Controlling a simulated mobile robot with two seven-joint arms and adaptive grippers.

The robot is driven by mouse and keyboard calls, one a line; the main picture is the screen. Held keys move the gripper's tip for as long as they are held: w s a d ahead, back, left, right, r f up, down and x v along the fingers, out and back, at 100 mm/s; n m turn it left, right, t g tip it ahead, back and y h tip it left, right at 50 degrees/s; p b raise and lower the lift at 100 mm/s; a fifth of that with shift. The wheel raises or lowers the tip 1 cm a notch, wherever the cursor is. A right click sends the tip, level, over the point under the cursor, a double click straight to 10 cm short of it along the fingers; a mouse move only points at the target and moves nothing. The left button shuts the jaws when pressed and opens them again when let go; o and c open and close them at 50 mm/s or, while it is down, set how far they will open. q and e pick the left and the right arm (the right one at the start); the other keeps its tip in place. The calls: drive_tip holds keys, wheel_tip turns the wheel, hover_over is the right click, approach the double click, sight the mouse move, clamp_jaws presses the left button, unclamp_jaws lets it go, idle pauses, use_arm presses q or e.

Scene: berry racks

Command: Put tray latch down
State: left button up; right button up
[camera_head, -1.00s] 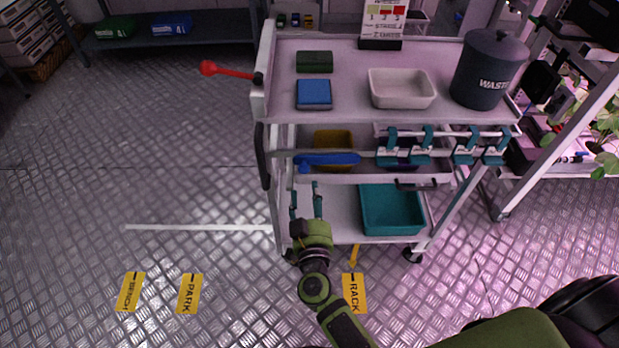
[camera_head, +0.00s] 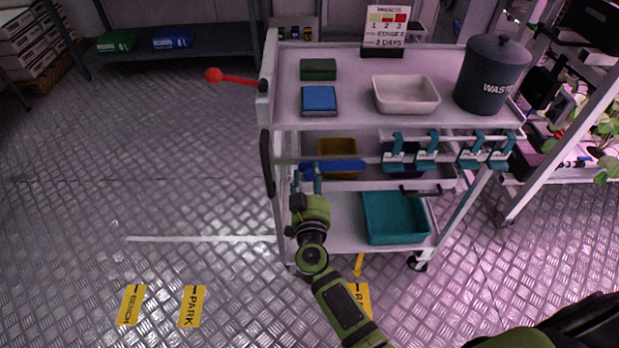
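A long blue lever (camera_head: 338,167), which looks like the tray latch, lies nearly level across the front of the cart's middle tier. Its left end hangs slightly lower. My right gripper (camera_head: 306,179) is upright in front of that left end, with its two teal fingers apart on either side of it. The fingers partly hide the lever's end, and I cannot tell whether they touch it. My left gripper is not in view.
The cart top (camera_head: 350,112) carries a green box, a blue box, a white tray (camera_head: 407,108) and a waste bin (camera_head: 491,80). Teal clips hang along its front rail. A teal bin (camera_head: 395,226) stands on the bottom shelf. A red-knobbed lever (camera_head: 214,75) sticks out left.

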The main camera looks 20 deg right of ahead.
clamp_jaws()
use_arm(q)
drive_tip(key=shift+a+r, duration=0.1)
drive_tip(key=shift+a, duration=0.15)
use_arm(e)
drive_tip(key=shift+f, duration=0.1)
